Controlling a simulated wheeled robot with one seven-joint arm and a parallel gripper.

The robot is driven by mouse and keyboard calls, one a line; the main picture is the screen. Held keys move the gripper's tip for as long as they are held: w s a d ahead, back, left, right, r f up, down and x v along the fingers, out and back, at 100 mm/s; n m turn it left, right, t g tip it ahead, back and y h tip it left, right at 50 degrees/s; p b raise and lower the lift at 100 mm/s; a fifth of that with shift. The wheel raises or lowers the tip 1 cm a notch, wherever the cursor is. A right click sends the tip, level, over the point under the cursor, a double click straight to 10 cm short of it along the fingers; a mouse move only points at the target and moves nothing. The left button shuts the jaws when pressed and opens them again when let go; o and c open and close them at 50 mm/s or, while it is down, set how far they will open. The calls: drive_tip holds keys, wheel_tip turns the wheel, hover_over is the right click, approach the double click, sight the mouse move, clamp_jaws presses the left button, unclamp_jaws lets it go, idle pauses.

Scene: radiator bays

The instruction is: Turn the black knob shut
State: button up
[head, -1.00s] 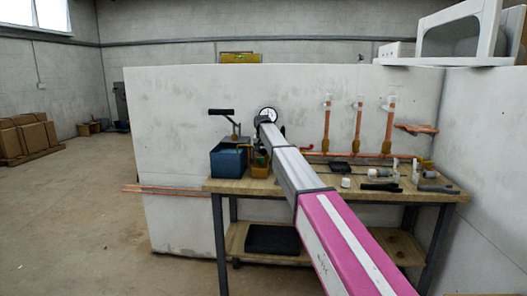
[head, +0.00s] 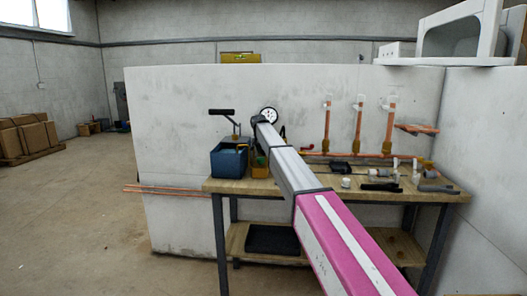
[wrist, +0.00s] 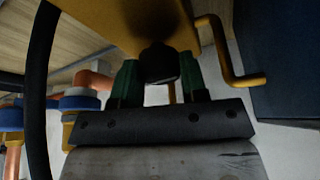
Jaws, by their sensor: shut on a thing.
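The black knob (wrist: 159,64) sits on a yellow body (wrist: 120,22) in the wrist view. My gripper (wrist: 158,72) has its two green fingers on either side of the knob and is shut on it. Part of the knob is hidden by shadow, and its turned position cannot be told. In the head view my own arm reaches over the bench and hides the knob and my gripper.
A blue tank (head: 228,160) with a black T-handle (head: 221,112) stands on the bench (head: 400,196). A round gauge (head: 268,115) is just behind. Copper pipes (head: 358,128) rise at the right. A bent yellow rod (wrist: 229,62) is beside my gripper.

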drive_tip(key=o, duration=0.9)
drive_tip(key=v, duration=1)
drive_tip(key=shift+r, duration=0.4)
drive_tip(key=shift+s, duration=0.15)
